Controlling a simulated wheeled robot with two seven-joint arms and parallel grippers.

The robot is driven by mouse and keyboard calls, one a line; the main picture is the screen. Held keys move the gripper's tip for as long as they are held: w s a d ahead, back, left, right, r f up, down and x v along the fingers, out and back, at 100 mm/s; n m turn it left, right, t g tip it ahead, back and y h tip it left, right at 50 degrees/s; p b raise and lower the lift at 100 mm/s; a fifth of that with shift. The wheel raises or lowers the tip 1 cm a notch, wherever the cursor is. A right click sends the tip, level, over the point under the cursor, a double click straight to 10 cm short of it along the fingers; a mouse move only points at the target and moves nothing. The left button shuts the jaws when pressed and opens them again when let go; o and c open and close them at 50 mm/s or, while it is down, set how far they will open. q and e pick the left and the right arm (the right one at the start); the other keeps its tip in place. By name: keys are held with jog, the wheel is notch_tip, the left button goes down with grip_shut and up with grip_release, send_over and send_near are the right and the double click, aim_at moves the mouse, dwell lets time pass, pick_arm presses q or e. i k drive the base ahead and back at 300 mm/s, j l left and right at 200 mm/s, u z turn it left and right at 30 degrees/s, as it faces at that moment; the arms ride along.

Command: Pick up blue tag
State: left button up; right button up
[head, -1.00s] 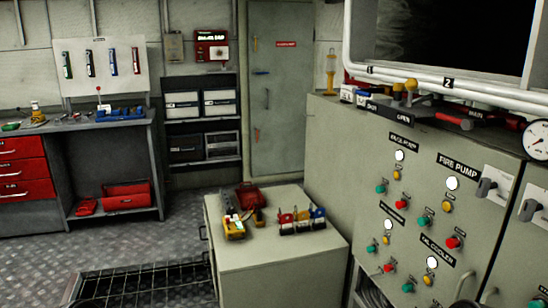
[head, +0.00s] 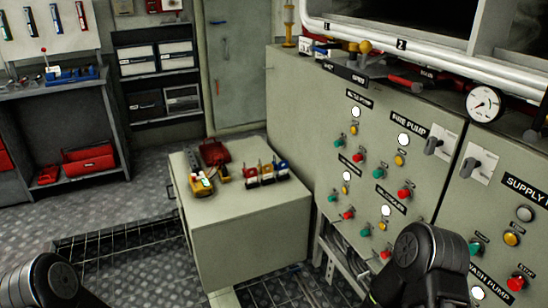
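The blue tag (head: 282,168) is at the right end of a short row of tags on top of the low grey cabinet (head: 235,230). A yellow tag (head: 267,172) is beside it and a red tag (head: 251,175) is further left. They look upright in a small rack, but fine detail is too small to tell. Black links of my arms show at the bottom left and bottom right. Neither gripper is in view.
A yellow tool (head: 199,186) and a red open box (head: 214,153) lie on the cabinet's left part. A control panel (head: 375,165) with buttons and a gauge (head: 484,104) stands close on the right. Patterned floor (head: 140,220) lies left of the cabinet.

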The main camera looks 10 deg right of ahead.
aim_at(282, 170)
jog(key=i+u, duration=0.3)
jog(key=i, duration=0.55)
jog(key=i+l+u, duration=0.1)
jog(key=i+u, duration=0.2)
jog(key=i, duration=0.6)
